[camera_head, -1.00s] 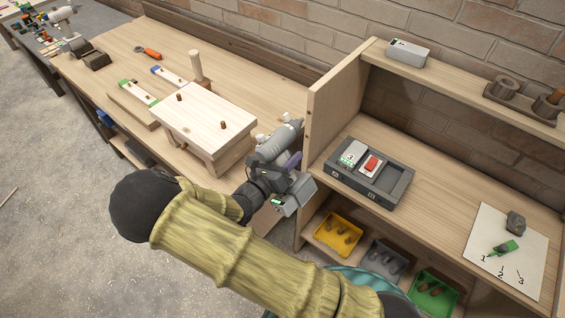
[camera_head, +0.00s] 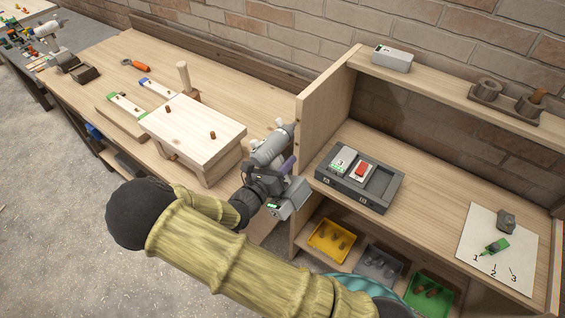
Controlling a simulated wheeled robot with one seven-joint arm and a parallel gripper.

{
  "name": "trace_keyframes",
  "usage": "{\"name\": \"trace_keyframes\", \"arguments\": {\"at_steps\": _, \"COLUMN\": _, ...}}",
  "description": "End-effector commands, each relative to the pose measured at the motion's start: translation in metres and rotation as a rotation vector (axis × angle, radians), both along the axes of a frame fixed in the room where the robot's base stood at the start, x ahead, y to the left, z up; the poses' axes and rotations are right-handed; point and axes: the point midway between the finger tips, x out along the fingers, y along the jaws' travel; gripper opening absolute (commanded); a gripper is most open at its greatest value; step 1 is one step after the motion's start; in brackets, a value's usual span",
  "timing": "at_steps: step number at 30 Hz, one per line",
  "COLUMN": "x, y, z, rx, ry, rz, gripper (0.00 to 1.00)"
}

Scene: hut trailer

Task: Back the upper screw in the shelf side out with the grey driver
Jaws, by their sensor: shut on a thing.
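The grey driver (camera_head: 272,146) is in my gripper (camera_head: 268,182), which is shut on it. The driver has a light grey body, a purple part and a grey block with a green light at its lower end. Its nose points up and right, close to the left face of the shelf side (camera_head: 326,116). I cannot tell whether the tip touches the wood. The upper screw is not visible; the shelf side's outer face is turned away or hidden behind the driver.
A small bench (camera_head: 192,130) with brown pegs stands on the workbench to the left. Right of the shelf side are a dark tray (camera_head: 385,202), yellow (camera_head: 332,240), grey (camera_head: 379,262) and green (camera_head: 432,291) bins, and a white sheet (camera_head: 480,268). A grey box (camera_head: 392,59) sits on the top shelf.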

Motion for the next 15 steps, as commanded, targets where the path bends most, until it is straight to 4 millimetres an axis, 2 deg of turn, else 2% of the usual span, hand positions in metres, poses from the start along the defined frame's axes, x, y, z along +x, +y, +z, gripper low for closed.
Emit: {"name": "trace_keyframes", "arguments": {"at_steps": 15, "x": 0.0086, "y": -0.0067, "z": 0.0023, "rx": -0.002, "ry": -0.005, "rz": -0.001, "gripper": 0.0}}
